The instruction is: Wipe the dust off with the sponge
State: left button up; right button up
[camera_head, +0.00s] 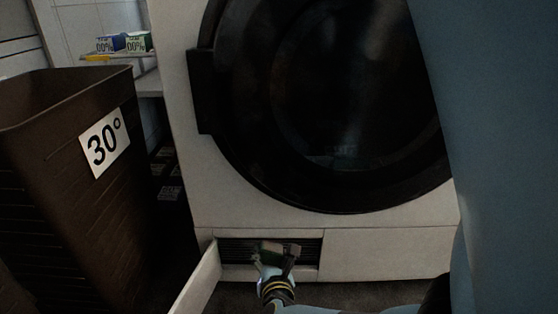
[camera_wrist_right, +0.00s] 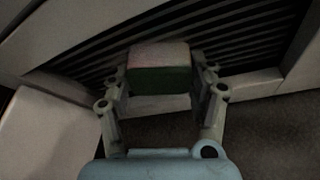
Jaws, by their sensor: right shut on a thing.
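My right gripper (camera_head: 276,254) is shut on a small sponge (camera_wrist_right: 159,68), which looks green with a paler, pinkish top. In the right wrist view the gripper (camera_wrist_right: 160,80) has one finger on each side of the sponge. The sponge is in front of a dark slatted grille (camera_head: 236,252) in the lower front of the white washing machine (camera_head: 390,250). The slats (camera_wrist_right: 235,35) also run behind the sponge in the wrist view. I cannot tell whether the sponge touches them. No dust can be made out clearly. My left gripper is not in view.
An open flap (camera_head: 198,283) stands out at the left of the grille opening. A brown basket (camera_head: 60,190) marked 30° stands further left. The round dark door (camera_head: 340,100) is above. Small boxes (camera_head: 124,42) sit on a shelf behind.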

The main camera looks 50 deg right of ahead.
jog(key=shift+w+a, duration=2.4)
jog(key=shift+w, duration=0.5)
jog(key=shift+s+d+r+p, duration=0.2)
jog(key=shift+s+d+r, duration=0.05)
jog(key=shift+s+d, duration=1.1)
jog(key=shift+s+d+r+p, duration=0.15)
jog(key=shift+s+d+r, duration=0.05)
jog(key=shift+s+d, duration=1.1)
jog(key=shift+a+b, duration=0.25)
jog(key=shift+b, duration=0.1)
jog(key=w+a, duration=0.4)
jog(key=w, duration=0.1)
jog(key=shift+w+a, duration=0.2)
jog(key=shift+a, duration=0.15)
jog(key=shift+s, duration=0.1)
